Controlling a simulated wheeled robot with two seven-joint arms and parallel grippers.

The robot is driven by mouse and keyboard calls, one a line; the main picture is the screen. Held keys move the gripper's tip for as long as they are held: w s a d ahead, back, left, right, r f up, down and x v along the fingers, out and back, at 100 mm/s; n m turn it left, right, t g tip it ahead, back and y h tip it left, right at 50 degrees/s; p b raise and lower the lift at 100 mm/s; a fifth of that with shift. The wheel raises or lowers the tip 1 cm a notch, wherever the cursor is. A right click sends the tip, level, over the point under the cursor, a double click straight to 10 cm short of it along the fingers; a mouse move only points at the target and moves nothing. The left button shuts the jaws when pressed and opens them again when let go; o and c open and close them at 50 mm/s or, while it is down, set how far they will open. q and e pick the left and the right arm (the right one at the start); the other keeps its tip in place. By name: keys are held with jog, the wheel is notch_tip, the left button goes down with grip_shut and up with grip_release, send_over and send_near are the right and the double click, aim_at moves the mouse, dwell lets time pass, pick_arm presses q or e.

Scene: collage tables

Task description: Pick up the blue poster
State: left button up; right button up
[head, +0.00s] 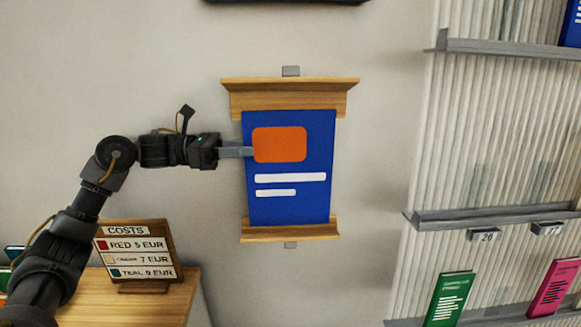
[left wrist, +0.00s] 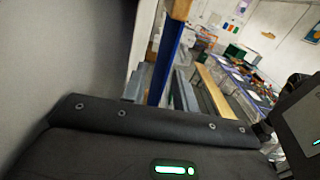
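The blue poster (head: 290,208) has an orange block and two white bars. It stands upright between an upper and a lower wooden ledge on the wall. My left gripper (head: 243,152) reaches in from the left, and one grey finger overlaps the poster's left edge. In the left wrist view the poster shows edge-on as a thin blue strip (left wrist: 167,55) between the two fingers of the left gripper (left wrist: 158,88). A narrow gap shows on at least one side, so the gripper looks open around the edge. My right gripper is not seen.
The upper ledge (head: 290,98) and lower ledge (head: 290,231) bound the poster. A costs sign (head: 137,252) stands on a wooden table (head: 170,302) at lower left. A ribbed rack (head: 500,130) at right holds green (head: 449,298) and pink (head: 553,288) items.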

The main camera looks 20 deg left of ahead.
aim_at(268, 164)
pick_arm(q)
jog(key=p+x, duration=0.4)
jog(key=x, duration=0.1)
jog(key=shift+s+d, duration=0.2)
jog(key=shift+w+d, duration=0.1)
jog(key=shift+d, duration=0.15)
jog(key=shift+f, duration=0.2)
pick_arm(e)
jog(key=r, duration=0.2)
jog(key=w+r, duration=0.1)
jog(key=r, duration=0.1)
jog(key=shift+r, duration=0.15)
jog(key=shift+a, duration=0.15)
pick_arm(q)
grip_shut()
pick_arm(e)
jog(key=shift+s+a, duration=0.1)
